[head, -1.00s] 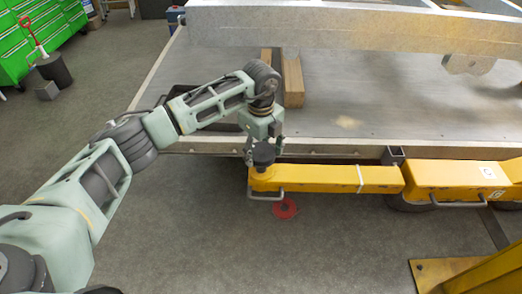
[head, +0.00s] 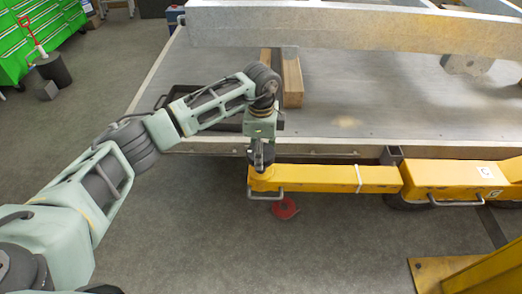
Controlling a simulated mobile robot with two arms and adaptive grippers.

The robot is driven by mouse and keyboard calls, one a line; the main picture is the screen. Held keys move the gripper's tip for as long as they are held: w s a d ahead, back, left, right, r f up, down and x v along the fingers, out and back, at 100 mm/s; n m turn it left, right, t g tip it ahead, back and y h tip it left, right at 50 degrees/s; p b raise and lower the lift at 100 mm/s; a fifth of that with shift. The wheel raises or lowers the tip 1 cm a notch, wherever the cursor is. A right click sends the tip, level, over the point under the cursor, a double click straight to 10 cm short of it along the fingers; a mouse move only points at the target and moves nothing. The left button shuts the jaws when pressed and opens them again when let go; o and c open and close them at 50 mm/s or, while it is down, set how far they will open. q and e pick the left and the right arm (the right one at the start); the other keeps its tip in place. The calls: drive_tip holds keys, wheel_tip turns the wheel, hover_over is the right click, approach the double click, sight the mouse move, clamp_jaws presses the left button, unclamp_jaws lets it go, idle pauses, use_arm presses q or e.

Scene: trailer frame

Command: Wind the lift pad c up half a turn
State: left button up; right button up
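The lift pad (head: 268,160) is a dark round pad at the left end of a yellow lift arm (head: 320,178). The arm's right-hand section carries a white plate marked C (head: 486,172). My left gripper (head: 262,158) points down over the pad, with its fingers at the pad's sides. One finger is in front and covers part of the pad; the far finger is hidden. It looks shut on the pad. My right gripper is not in view.
A grey trailer deck (head: 400,110) with a pale beam (head: 340,28) lies behind the arm. Wooden blocks (head: 292,82) stand on the deck. A red disc (head: 285,208) lies on the floor below. A yellow base plate (head: 440,272) is at lower right. Floor at front is clear.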

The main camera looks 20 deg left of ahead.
use_arm(q)
drive_tip(key=shift+s+f, duration=0.15)
drive_tip(key=shift+f, duration=0.2)
drive_tip(key=o, duration=1.1)
drive_tip(key=shift+w, duration=0.25)
drive_tip(key=shift+r, duration=0.1)
drive_tip(key=shift+r, duration=0.1)
wheel_tip(320, 180, up, 12)
drive_tip(key=shift+f, duration=0.1)
